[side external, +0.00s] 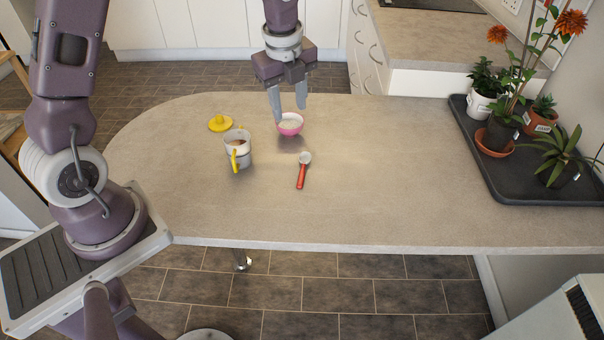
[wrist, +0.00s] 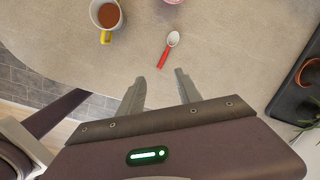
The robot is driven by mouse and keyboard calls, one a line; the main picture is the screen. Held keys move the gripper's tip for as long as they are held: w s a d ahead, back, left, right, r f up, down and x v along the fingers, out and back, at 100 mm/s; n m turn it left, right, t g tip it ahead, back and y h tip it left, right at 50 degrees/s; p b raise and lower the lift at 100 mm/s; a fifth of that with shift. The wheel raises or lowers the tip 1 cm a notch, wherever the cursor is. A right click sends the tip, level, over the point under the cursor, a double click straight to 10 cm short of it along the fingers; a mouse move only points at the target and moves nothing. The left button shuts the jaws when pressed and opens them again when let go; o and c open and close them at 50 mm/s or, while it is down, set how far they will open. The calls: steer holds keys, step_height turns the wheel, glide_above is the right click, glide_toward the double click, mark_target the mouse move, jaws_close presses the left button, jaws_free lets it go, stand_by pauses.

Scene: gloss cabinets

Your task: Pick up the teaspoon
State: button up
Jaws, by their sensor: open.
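The teaspoon (side external: 302,172) lies on the table with its red handle toward the near edge and its pale metal bowl end away from it. It also shows in the wrist view (wrist: 168,50), ahead of the fingertips and apart from them. My gripper (side external: 288,106) is open and empty, pointing down. In the side view its fingers show just above the pink bowl; I cannot tell its exact height. Both fingers show in the wrist view (wrist: 160,77) with a clear gap between them.
A pink bowl (side external: 290,126) with white contents stands beyond the teaspoon. A mug (side external: 240,149) with a yellow handle and brown contents stands left of it, and a yellow lid (side external: 220,123) lies behind the mug. A dark plant tray (side external: 530,180) is at right. The table between is clear.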

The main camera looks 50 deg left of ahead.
mark_target(302, 172)
steer(key=w+f+m, duration=0.1)
steer(key=f+m, duration=0.1)
steer(key=f, duration=0.5)
steer(key=w+f+m+g, duration=0.1)
steer(key=f+m, duration=0.2)
steer(key=f, duration=0.5)
steer(key=w+f+m+h, duration=0.1)
steer(key=w+f+m, duration=0.1)
steer(key=f, duration=0.5)
steer(key=shift+w+a+f+m, duration=0.15)
steer(key=shift+a+m, duration=0.1)
steer(key=shift+m, duration=0.15)
jaws_close()
